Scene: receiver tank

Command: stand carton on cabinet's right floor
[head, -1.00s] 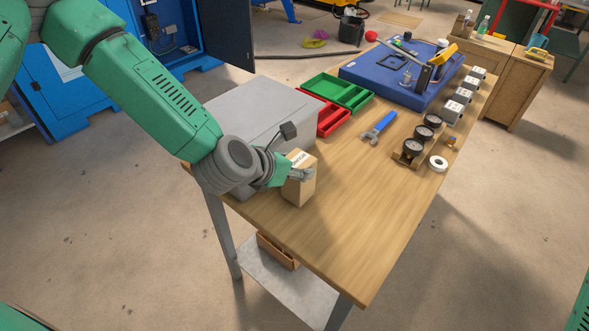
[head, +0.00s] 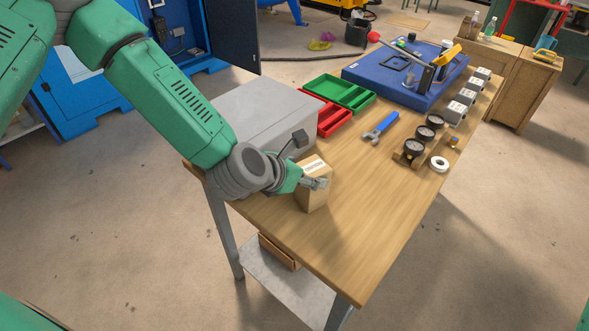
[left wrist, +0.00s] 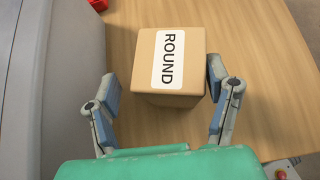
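The carton (head: 313,187), a brown box, stands upright on the near part of the wooden table. In the left wrist view the carton (left wrist: 180,65) shows a white label reading "ROUND". My left gripper (head: 316,183) is at it, with one finger on each side in the left wrist view (left wrist: 163,88). The fingers are apart, with a clear gap on the left; the right finger is close to or touching the carton. The blue cabinet (head: 88,98) stands on the ground at upper left, its dark door (head: 236,38) open; its right floor is mostly hidden. My right gripper is out of view.
A grey case (head: 262,112) lies left of the carton on the table (head: 375,205). Red and green trays (head: 340,94), a blue wrench (head: 380,126), gauges (head: 414,148) and a blue board (head: 400,83) lie farther back. Tabletop right of the carton is clear.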

